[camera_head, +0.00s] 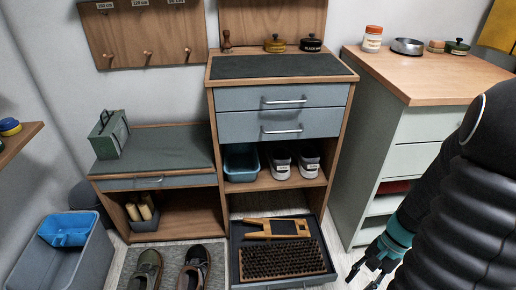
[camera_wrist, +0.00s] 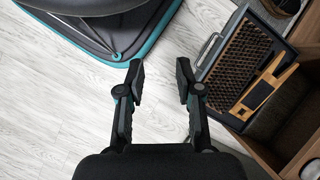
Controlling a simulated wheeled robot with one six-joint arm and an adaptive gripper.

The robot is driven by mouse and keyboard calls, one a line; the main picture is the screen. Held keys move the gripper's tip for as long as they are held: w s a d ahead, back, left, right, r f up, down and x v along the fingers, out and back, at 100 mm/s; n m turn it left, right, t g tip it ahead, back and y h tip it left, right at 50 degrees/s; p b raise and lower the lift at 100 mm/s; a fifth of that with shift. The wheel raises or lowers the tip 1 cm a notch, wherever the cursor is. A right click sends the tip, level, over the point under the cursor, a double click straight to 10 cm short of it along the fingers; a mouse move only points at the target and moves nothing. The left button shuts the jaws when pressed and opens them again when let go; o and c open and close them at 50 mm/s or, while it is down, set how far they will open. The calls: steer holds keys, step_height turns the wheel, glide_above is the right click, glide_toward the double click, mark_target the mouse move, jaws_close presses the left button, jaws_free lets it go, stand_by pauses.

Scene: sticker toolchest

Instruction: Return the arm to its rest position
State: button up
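My gripper (camera_head: 369,273) hangs low at the bottom right of the head view, beside the pulled-out bottom drawer. In the wrist view my gripper (camera_wrist: 159,72) has its two fingers apart with nothing between them, above bare floor. My arm (camera_head: 455,190), black with a teal band near the wrist, fills the right side of the head view and hides part of the right cabinet.
The low drawer (camera_head: 236,268) is out, holding a bristle mat (camera_head: 283,260) and a wooden tool (camera_head: 262,228); it also shows in the wrist view (camera_wrist: 212,52). A right cabinet (camera_head: 408,126), shoes (camera_head: 147,268) and a grey bin (camera_head: 90,262) stand around. Pale floor is free.

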steer(key=a+r+n+t+h, duration=0.2)
steer(key=a+r+n+t, duration=0.2)
steer(key=r, duration=0.7)
steer(key=a+r+n+t+h, duration=0.2)
steer(key=a+r+n+t, duration=0.2)
steer(key=r, duration=0.8)
steer(key=a+n, duration=0.2)
steer(key=shift+a+r+h, duration=0.3)
steer(key=shift+a+h, duration=0.05)
steer(key=shift+h, duration=0.05)
